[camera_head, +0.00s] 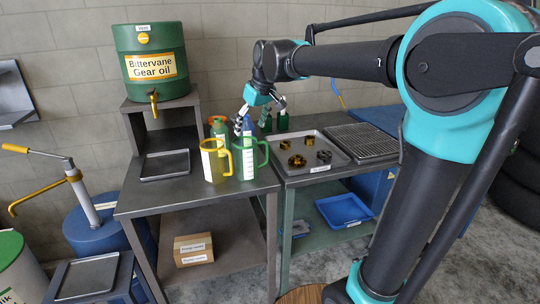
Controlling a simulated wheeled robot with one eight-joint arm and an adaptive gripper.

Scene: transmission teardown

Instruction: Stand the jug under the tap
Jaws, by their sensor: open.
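A yellow jug (214,163) and a green jug (247,160) with white labels stand upright side by side near the front right of the left bench, handles to the right. The brass tap (153,101) sticks out of the front of the green Bittervane Gear oil drum (150,40), which rests on a raised stand (163,108). No jug stands below the tap; a shallow dark tray (165,166) lies on the bench there. My gripper (259,115) is open and empty, above and behind the jugs, with its fingers spread.
Several bottles, including an orange-capped one (219,127) and a blue one (247,125), stand behind the jugs near my gripper. A parts tray (335,162) is to the right. A yellow-spouted hand pump (75,180) stands left. The bench front left of the jugs is clear.

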